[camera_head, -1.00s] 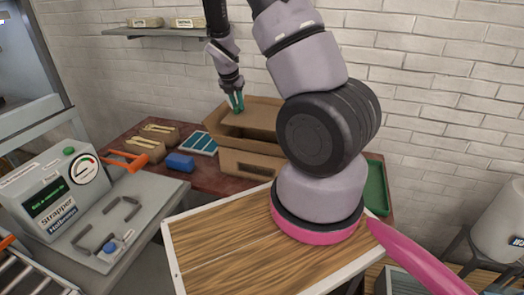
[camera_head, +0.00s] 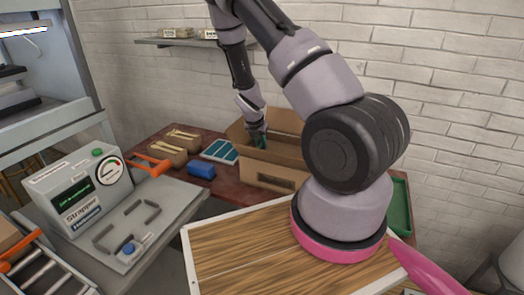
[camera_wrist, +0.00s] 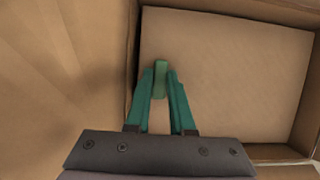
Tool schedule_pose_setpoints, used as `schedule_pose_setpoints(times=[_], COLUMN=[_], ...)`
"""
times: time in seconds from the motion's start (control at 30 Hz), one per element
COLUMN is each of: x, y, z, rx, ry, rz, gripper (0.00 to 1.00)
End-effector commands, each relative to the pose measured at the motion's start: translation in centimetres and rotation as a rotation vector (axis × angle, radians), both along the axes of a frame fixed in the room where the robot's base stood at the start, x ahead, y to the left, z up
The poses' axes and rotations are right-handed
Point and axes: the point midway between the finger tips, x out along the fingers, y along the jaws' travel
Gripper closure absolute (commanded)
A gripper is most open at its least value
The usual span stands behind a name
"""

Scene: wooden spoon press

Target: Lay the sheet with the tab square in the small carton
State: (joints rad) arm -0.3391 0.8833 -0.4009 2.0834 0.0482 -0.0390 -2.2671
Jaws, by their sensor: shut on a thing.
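The small carton (camera_head: 272,175) is an open brown cardboard box with raised flaps on the dark red table. My gripper (camera_head: 260,144) reaches down into its opening. In the wrist view, my gripper (camera_wrist: 160,92) has teal fingers shut on the green tab (camera_wrist: 160,78). The tab stands up from the light tan sheet (camera_wrist: 230,70). The sheet lies within the carton walls, its edges close to and roughly in line with them. A dark gap shows along its left side. The fingers hide part of its lower left. I cannot tell whether it touches the carton floor.
Left of the carton are a blue block (camera_head: 201,170), a teal-and-white panel (camera_head: 220,151) and small brown packs (camera_head: 168,155). A strapping machine (camera_head: 78,190) stands further left. A green tray (camera_head: 399,207) is at right. A wooden-topped surface (camera_head: 235,240) lies in front.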

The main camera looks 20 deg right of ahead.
Motion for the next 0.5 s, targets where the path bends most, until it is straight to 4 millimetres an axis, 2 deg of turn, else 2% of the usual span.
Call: schedule_pose_setpoints(times=[0.1, 0.2, 0.5], x=[-0.1, -0.1, -0.1], y=[0.0, 0.0, 0.0], z=[-2.0, -2.8, -2.9], rx=[0.0, 0.0, 0.0], ry=[0.003, 0.003, 0.002], rz=[0.0, 0.0, 0.001], gripper=[1.0, 1.0, 1.0])
